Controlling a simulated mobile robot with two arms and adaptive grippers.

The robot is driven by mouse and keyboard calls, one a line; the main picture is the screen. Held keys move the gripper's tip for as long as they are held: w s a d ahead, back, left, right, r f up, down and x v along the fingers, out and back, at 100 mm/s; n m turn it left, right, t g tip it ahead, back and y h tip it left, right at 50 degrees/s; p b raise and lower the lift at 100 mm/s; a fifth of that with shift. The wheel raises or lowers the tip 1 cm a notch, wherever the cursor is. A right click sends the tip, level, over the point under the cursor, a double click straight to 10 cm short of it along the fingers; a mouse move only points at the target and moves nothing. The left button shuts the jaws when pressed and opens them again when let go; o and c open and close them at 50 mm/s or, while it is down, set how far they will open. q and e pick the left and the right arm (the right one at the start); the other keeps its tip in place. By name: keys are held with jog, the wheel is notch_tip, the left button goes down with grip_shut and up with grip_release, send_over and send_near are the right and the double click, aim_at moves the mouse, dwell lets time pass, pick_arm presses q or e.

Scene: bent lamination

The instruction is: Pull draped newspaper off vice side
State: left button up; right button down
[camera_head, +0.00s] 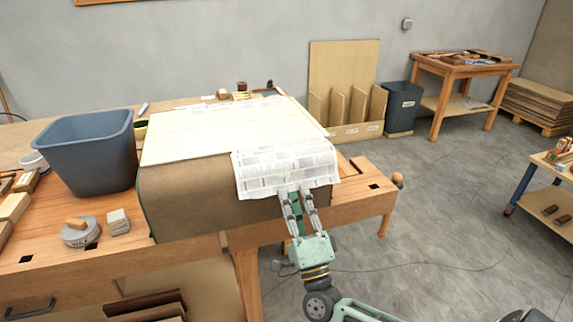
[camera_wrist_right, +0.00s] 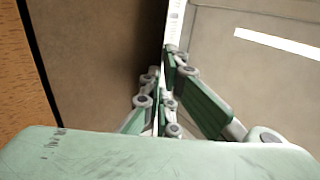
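The newspaper (camera_head: 285,165) is a printed white sheet. It lies over the right front corner of a pale board with a brown front and hangs down that front. My right gripper (camera_head: 294,190) is at the sheet's lower hanging edge, its fingertips touching or overlapping it in the head view. In the right wrist view, its fingers (camera_wrist_right: 163,62) are close together beside a thin white strip, probably the sheet's edge. Whether they are shut on the paper is unclear. No vice can be made out; the board and sheet cover that area. My left gripper is not in view.
The pale board (camera_head: 205,135) covers much of the wooden workbench (camera_head: 350,207). A grey-blue bin (camera_head: 88,155), a round grey tin (camera_head: 80,235) and small blocks stand left of it. The floor (camera_head: 440,220) to the right is mostly open, with a thin cable across it.

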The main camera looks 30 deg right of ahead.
jog(key=shift+s+r, duration=0.1)
jog(key=s+r+p, duration=0.1)
jog(key=r+p, duration=0.1)
jog(key=p, duration=0.1)
jog(key=s+r+p, duration=0.1)
jog(key=r, duration=0.1)
jog(key=shift+s+a, duration=0.3)
jog(key=shift+a, duration=0.05)
jog(key=shift+s+a+r+p, duration=0.1)
jog(key=shift+s+r+p, duration=0.35)
jog(key=shift+p, duration=0.2)
